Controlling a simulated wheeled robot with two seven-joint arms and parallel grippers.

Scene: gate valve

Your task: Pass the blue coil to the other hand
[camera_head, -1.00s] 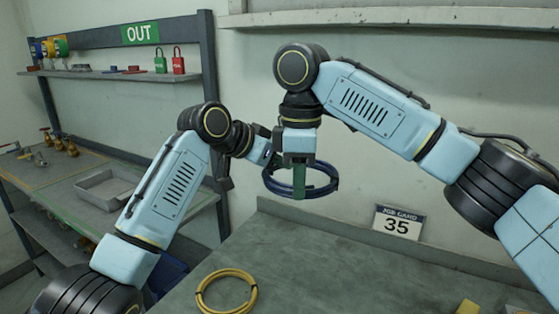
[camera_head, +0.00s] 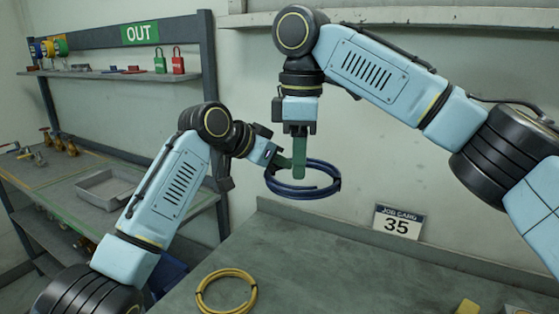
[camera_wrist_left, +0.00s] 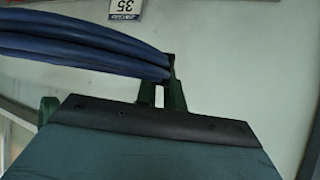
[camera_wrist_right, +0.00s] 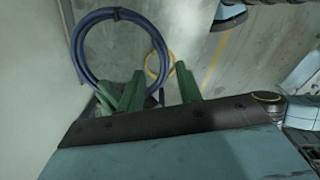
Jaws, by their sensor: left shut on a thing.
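The blue coil (camera_head: 318,191) hangs in the air above the bench in the head view. The left wrist view shows the coil (camera_wrist_left: 85,46) running to the left fingertips (camera_wrist_left: 165,72).
A yellow coil (camera_head: 200,290) lies on the bench (camera_head: 330,270) below. A sign reading 35 (camera_head: 397,223) stands at the bench's back edge. A shelf unit with a grey tray (camera_head: 84,196) and padlocks (camera_head: 178,60) is at the left.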

